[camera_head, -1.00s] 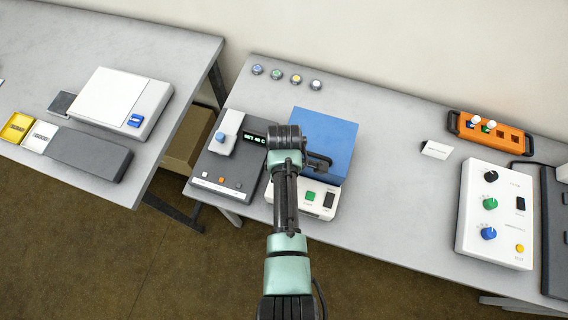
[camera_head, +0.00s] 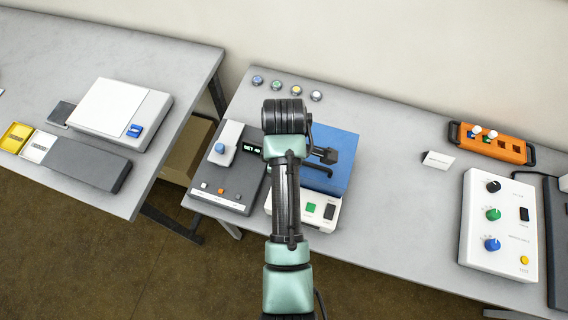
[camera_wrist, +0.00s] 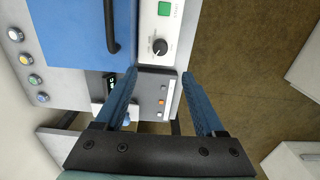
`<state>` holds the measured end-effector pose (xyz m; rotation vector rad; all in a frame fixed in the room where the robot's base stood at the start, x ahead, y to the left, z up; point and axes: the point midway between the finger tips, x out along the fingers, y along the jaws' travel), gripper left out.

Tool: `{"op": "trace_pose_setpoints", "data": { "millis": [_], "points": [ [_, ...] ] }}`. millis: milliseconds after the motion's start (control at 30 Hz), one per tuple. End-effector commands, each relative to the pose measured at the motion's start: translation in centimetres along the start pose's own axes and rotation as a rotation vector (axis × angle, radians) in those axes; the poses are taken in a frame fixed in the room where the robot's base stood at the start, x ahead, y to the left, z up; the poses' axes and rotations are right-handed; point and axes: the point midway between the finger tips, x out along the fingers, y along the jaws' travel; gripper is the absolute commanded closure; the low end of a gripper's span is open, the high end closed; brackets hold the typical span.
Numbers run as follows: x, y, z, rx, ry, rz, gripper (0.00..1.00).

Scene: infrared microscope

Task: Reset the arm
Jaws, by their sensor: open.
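My gripper shows its two blue fingers spread apart in the wrist view (camera_wrist: 158,73), with nothing between them. In the head view my arm reaches up over the front of the blue-lidded device, and the gripper (camera_head: 325,160) is partly hidden behind my wrist. The blue box (camera_head: 338,150) has a black handle (camera_wrist: 113,28) and a white front panel (camera_head: 320,212) with a green button and a dark control. The gripper appears to hang above the devices, apart from them.
A grey device (camera_head: 232,175) with a lit display stands just left of the blue box. Several small round-topped items (camera_head: 277,86) line the back edge. A white control box (camera_head: 497,225) and an orange rack (camera_head: 490,142) stand at right. Another table (camera_head: 180,60) is at left, across a gap.

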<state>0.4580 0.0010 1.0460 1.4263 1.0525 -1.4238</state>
Motion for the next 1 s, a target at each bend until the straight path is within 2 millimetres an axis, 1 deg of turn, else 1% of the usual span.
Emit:
{"op": "trace_pose_setpoints", "data": {
  "millis": [300, 333, 367, 467, 500, 567, 600, 633, 667, 700, 733, 767, 800, 867, 900, 967, 1000],
  "points": [
    [0.0, 0.0, 0.0, 0.000, 0.000, 0.000, 0.29],
    [-0.1, 0.2, -0.1, 0.005, 0.003, 0.011, 0.29],
    [-0.5, 0.8, -0.3, 0.017, 0.012, 0.036, 0.29],
    [-2.9, 4.0, -1.3, 0.093, 0.067, 0.181, 0.29],
    [-4.5, 5.7, -1.9, 0.139, 0.105, 0.263, 0.29],
    [-7.7, 8.4, -2.8, 0.215, 0.178, 0.401, 0.29],
    [-10.2, 10.1, -3.3, 0.269, 0.238, 0.495, 0.29],
    [-12.2, 11.2, -3.7, 0.307, 0.286, 0.564, 0.29],
    [-14.3, 12.2, -4.0, 0.345, 0.337, 0.630, 0.29],
    [-17.2, 13.3, -4.4, 0.392, 0.407, 0.714, 0.29],
    [-19.4, 14.0, -4.6, 0.426, 0.463, 0.774, 0.29],
    [-21.7, 14.5, -4.8, 0.458, 0.522, 0.833, 0.29],
    [-24.8, 14.9, -5.0, 0.497, 0.603, 0.906, 0.29],
    [-29.4, 15.1, -5.0, 0.548, 0.732, 1.010, 0.29],
    [-32.5, 14.9, -5.0, 0.579, 0.822, 1.074, 0.29],
    [-37.0, 14.2, -4.7, 0.616, 0.962, 1.162, 0.29],
    [-40.0, 13.4, -4.5, 0.636, 1.060, 1.215, 0.29]
  ]
}}
